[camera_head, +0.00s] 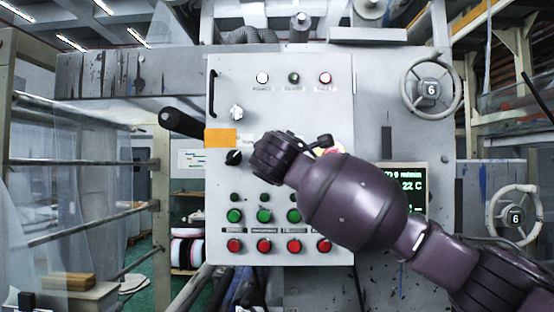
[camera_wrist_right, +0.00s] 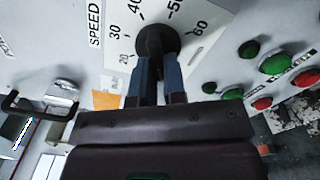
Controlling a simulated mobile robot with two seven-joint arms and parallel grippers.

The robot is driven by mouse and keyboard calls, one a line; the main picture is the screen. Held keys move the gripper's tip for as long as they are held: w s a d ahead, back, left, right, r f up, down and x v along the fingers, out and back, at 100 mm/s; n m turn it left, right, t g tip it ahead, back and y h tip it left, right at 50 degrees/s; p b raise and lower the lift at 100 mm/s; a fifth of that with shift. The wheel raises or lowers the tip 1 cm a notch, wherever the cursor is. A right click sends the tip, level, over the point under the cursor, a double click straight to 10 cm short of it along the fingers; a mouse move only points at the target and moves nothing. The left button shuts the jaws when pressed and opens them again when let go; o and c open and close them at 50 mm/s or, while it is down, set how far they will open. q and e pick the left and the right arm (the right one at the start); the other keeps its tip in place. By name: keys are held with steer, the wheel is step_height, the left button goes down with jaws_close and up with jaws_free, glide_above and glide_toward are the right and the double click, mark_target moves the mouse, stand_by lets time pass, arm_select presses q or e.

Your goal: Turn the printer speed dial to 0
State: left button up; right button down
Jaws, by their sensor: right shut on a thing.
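The black speed dial (camera_wrist_right: 152,41) is in the right wrist view, on a white scale marked 20 to 60 beside the word SPEED. My right gripper (camera_wrist_right: 158,65) is shut on this dial, one finger on each side. The fingers and palm hide the lower part of the scale, and I cannot tell which number the dial points to. In the head view my right gripper (camera_head: 272,158) is against the grey control panel (camera_head: 280,108) and covers the dial. My left gripper is not in view.
Green buttons (camera_head: 264,215) and red buttons (camera_head: 264,246) sit below my right gripper. A black knob (camera_head: 233,157), a silver knob (camera_head: 236,112) and a black bar-like handle (camera_head: 185,124) are at its left. A handwheel (camera_head: 430,88) stands at the upper right.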

steer(key=shift+f+n, duration=0.15)
steer(key=shift+n, duration=1.25)
steer(key=c, duration=1.2)
jaws_free()
arm_select(q)
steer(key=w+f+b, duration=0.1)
steer(key=b, duration=0.2)
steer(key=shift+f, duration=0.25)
arm_select(e)
steer(key=s, duration=1)
steer(key=shift+s, duration=0.4)
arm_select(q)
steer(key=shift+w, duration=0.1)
